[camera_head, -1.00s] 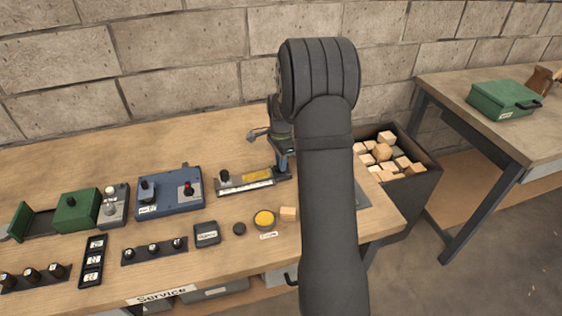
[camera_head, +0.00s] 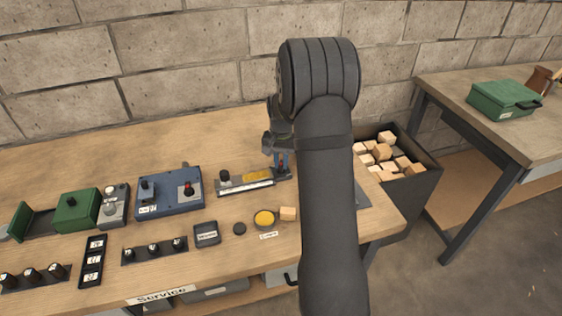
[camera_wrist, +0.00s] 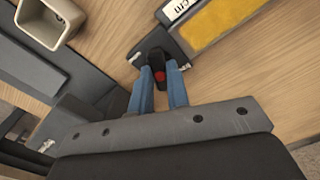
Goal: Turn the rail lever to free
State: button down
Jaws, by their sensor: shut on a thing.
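The rail lever (camera_wrist: 156,57) is a short black handle with a red spot, at the end of the dark rail in the wrist view. My gripper (camera_wrist: 161,88) has its two blue fingers around the lever, one on each side, and is shut on it. In the head view my gripper (camera_head: 281,166) is low over the right end of the rail (camera_head: 230,190), and the lever is mostly hidden there. Small white marks lie on both sides of the lever in the wrist view, too small to read.
The rail has a yellow strip (camera_head: 256,176) and a black knob (camera_head: 224,175). A blue box (camera_head: 170,205) with knobs stands left of it. A wooden block (camera_head: 288,213) and yellow round pad (camera_head: 263,219) lie in front. A dark bin (camera_head: 421,182) of blocks stands right.

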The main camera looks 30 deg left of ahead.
aim_at(281, 164)
jog(key=n, duration=0.5)
dwell(0.6)
jog(key=c, duration=1.4)
grip_release()
notch_tip(281, 164, up, 18)
jog(key=shift+f, duration=0.2)
jog(key=shift+f, duration=0.2)
notch_tip(281, 164, down, 17)
jog(key=shift+f, duration=0.1)
